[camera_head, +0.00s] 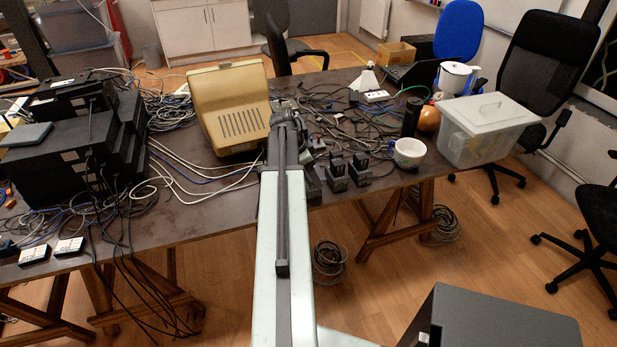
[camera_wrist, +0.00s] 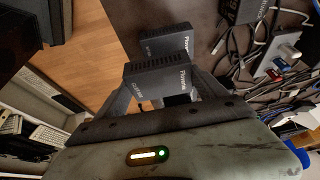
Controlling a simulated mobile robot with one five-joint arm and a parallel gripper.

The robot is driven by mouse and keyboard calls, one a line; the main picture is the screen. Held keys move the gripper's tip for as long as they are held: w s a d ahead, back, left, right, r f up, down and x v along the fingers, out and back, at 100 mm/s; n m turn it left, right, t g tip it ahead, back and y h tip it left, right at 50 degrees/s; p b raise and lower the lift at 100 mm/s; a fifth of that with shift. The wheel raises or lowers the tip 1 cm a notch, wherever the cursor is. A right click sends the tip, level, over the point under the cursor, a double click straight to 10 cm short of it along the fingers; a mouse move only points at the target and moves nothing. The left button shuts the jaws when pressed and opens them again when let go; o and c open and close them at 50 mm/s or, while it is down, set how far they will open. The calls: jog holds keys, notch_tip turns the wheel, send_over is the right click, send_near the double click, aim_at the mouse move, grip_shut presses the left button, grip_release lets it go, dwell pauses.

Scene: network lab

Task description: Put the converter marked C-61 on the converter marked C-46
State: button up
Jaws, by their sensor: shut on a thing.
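In the wrist view my gripper (camera_wrist: 162,88) is shut on a black box-shaped converter (camera_wrist: 152,72), which sits between its two fingers. Light lettering shows on the held converter, but I cannot read a C-number for certain. A second black converter (camera_wrist: 166,41) shows just beyond it, at the edge of the table. The held one partly overlaps it in the picture; I cannot tell whether they touch. In the head view two dark upright units (camera_head: 336,173) (camera_head: 359,169) stand at the table's front edge, right of my arm. My arm hides much of the gripper area there.
Cables clutter the table (camera_head: 215,207). A beige device (camera_head: 231,110) stands left of my arm. A white mug (camera_head: 409,153), a black cylinder (camera_head: 411,117) and a lidded clear box (camera_head: 486,130) stand to the right. Stacked black equipment (camera_head: 62,150) fills the left end.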

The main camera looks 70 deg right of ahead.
jog(key=shift+w+d, duration=0.45)
jog(key=shift+w, duration=0.1)
jog(key=f+b, duration=0.4)
jog(key=shift+w+d+f, duration=0.1)
jog(key=shift+w+d, duration=0.2)
jog(key=shift+w, duration=0.1)
jog(key=o, duration=1.6)
jog(key=shift+r+p, duration=0.65)
jog(key=shift+r, duration=0.05)
jog(key=p+v, duration=1)
jog(key=v, duration=0.1)
jog(key=shift+a+r, duration=0.1)
jog(key=shift+a, duration=0.05)
jog(key=shift+w, duration=0.1)
